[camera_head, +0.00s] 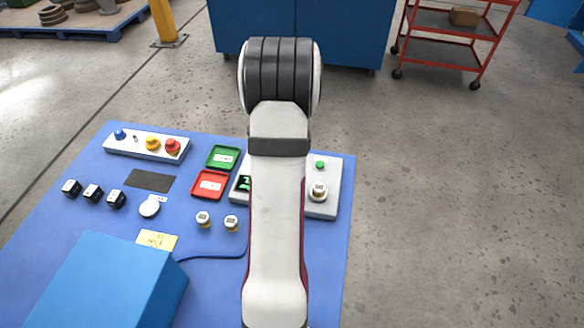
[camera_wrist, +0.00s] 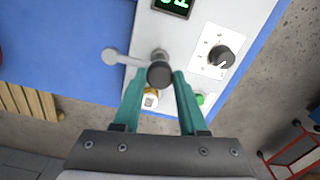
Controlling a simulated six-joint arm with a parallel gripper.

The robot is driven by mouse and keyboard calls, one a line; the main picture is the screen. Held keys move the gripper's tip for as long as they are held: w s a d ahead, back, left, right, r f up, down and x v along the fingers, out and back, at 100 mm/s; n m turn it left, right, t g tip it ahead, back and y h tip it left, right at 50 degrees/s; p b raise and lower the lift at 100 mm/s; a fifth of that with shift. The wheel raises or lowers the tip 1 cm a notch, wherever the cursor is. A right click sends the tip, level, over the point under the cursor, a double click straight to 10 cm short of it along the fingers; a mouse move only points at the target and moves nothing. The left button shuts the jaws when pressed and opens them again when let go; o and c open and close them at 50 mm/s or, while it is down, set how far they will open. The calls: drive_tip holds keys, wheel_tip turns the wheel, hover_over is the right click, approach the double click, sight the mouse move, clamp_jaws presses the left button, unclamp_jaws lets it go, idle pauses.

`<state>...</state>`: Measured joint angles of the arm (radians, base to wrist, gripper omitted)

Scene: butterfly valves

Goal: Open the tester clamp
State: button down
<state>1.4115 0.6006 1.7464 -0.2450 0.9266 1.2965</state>
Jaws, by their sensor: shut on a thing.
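The tester is a white panel (camera_wrist: 240,20) with a green-digit display (camera_wrist: 174,5), a dark dial (camera_wrist: 221,57) and a green button (camera_wrist: 199,98). In the head view the tester (camera_head: 333,200) is partly hidden behind my arm. Its clamp shows in the wrist view as a grey lever (camera_wrist: 132,60) with a round pale end on the left and a dark round knob (camera_wrist: 160,75). My gripper (camera_wrist: 159,78) has its teal fingers shut on the dark knob. A brass-and-white valve (camera_wrist: 151,98) shows between the fingers. My gripper is hidden in the head view.
On the blue mat (camera_head: 330,250) are a green tray (camera_head: 223,157), a red tray (camera_head: 210,184), two white-capped valves (camera_head: 203,219), several black parts (camera_head: 93,193) and a button box (camera_head: 147,146). A blue box (camera_head: 110,285) stands front left.

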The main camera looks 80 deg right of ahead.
idle(0.4)
drive_tip(key=shift+c, duration=2.2)
unclamp_jaws()
wheel_tip(320, 180, up, 16)
drive_tip(key=shift+f, duration=0.1)
